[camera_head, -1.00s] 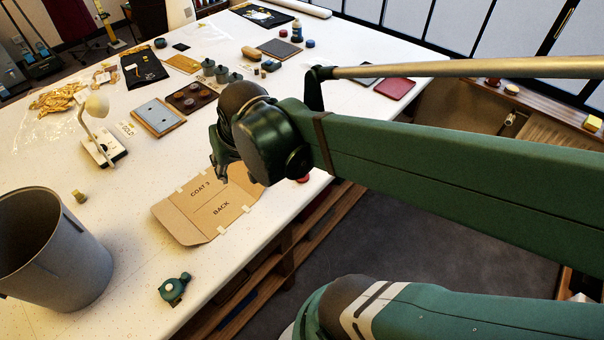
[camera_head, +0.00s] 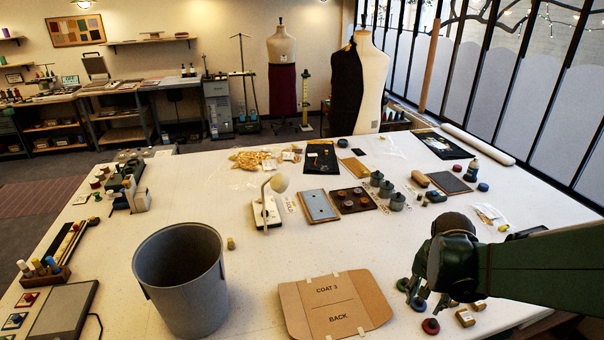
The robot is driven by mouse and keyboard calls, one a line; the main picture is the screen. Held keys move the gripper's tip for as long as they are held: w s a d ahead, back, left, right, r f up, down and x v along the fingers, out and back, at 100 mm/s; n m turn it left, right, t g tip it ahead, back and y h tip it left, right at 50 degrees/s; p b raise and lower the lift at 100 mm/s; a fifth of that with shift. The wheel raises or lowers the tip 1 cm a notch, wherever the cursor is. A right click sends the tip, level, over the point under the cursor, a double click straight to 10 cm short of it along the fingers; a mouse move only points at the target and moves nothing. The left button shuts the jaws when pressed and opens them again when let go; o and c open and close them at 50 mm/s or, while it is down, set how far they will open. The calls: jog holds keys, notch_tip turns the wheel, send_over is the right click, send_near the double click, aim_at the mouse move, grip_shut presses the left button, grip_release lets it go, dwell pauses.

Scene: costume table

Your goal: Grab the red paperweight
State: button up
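A small round red object with a dark centre, which looks like the red paperweight (camera_head: 430,326), lies on the white table near its front edge at the lower right. My gripper (camera_head: 426,297) points down just above and behind it in the picture. Its fingers look spread apart, with nothing seen between them. I cannot tell the exact height of the fingertips over the table.
Green round pieces (camera_head: 403,285) and small wooden blocks (camera_head: 465,318) lie close around the gripper. A cardboard pattern (camera_head: 293,304) marked COAT 3 BACK lies to the left. A grey bin (camera_head: 180,292) stands farther left. A tray with round brown pieces (camera_head: 376,203) lies behind.

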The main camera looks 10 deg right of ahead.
aim_at(434, 321)
jog(key=d, duration=0.1)
jog(key=s+d+f+m, duration=0.2)
jog(key=d, duration=0.1)
jog(key=shift+s+f+g+p, duration=0.1)
jog(key=shift+f+g+p, duration=0.15)
jog(key=shift+g+p, duration=0.15)
jog(key=shift+f, duration=0.1)
jog(key=shift+d+f, duration=0.1)
jog(key=shift+f, duration=1.1)
jog(key=shift+f, duration=0.15)
jog(key=shift+w+d+f+b, duration=0.1)
jog(key=shift+f+b, duration=0.15)
jog(key=shift+f, duration=1)
jog(key=shift+w+d+f+b, duration=0.1)
jog(key=shift+f+b, duration=0.15)
jog(key=shift+f, duration=0.95)
jog(key=shift+c, duration=0.6)
jog(key=c, duration=0.7)
